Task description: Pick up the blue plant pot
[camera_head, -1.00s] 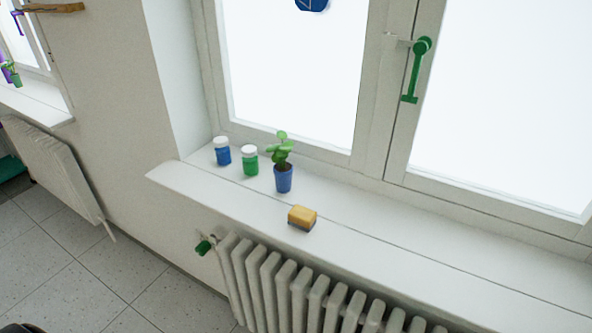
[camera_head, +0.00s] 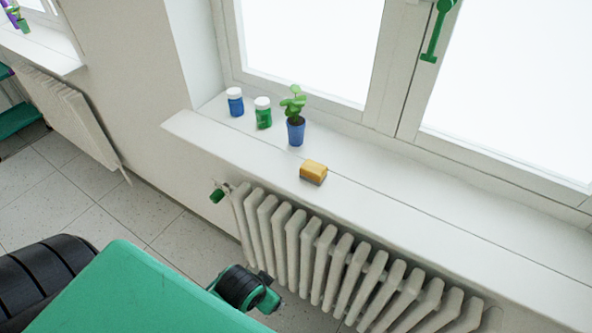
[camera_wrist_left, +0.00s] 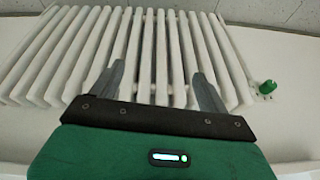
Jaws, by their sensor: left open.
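The blue plant pot (camera_head: 296,134) stands upright on the white window sill in the head view, with a green leafy plant (camera_head: 294,103) in it. My left gripper (camera_wrist_left: 158,82) shows in the left wrist view with its two grey fingers apart and nothing between them. It faces the white radiator. The pot is not in the left wrist view. In the head view, a green and black part of my arm is low in front of the radiator, below the sill and well apart from the pot. My right gripper is not in view.
A blue-labelled jar (camera_head: 235,101) and a green jar (camera_head: 263,112) stand left of the pot. A yellow sponge (camera_head: 313,171) lies near the front edge of the sill (camera_head: 420,215). The radiator (camera_head: 330,260) is below. The sill right of the sponge is clear.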

